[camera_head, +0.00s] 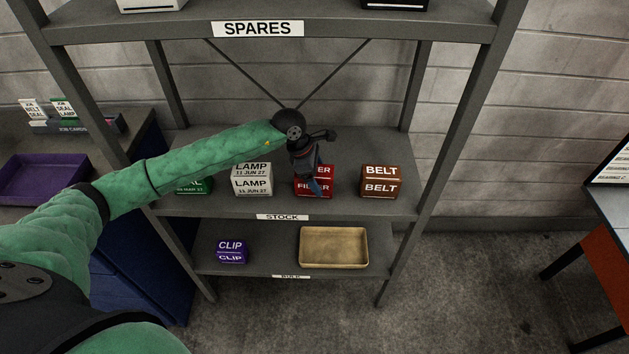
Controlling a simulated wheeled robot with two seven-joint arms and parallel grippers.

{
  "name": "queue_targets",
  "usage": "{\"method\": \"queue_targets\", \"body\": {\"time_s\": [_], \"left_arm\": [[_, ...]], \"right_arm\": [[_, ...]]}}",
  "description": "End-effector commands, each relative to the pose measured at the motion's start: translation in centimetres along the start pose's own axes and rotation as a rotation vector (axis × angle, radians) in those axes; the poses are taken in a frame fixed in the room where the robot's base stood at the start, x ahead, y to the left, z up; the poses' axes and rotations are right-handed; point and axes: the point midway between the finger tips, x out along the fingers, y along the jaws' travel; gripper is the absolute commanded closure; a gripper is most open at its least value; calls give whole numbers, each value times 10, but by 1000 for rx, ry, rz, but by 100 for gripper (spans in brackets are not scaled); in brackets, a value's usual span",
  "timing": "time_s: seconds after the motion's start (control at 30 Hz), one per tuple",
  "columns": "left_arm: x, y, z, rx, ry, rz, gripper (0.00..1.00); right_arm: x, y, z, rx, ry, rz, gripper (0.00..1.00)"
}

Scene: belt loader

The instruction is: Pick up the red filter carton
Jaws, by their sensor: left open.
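The red filter carton (326,187) stands on the shelf labelled STOCK, between the white lamp carton and the brown belt carton. Its label is partly covered by my gripper. My left gripper (314,184) reaches over the shelf from the left, with its fingers pointing down at the red carton, in front of or just above it. The gripper is open; whether a finger touches the carton cannot be told. My right gripper is not in view.
On the same shelf stand the white lamp carton (252,180), a green carton (194,186) half behind my arm, and the brown belt carton (381,181). Below are a purple clip carton (231,251) and a tan tray (334,262). The SPARES shelf (180,29) hangs above.

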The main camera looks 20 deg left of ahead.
Motion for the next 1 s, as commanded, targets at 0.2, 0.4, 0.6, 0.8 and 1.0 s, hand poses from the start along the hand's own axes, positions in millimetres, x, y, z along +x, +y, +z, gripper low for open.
{"method": "queue_targets", "body": {"time_s": [0.2, 0.4, 0.6, 0.8, 1.0], "left_arm": [[2, 0, -1, 0, 0, 0, 20], [2, 0, -1, 0, 0, 0, 20], [4, 0, -2, 0, 0, 0, 20], [4, 0, -2, 0, 0, 0, 20], [4, 0, -2, 0, 0, 0, 20]], "right_arm": [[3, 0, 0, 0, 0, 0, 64], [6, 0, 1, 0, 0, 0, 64], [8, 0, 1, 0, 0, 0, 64], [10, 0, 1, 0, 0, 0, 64], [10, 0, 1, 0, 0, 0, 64]]}}
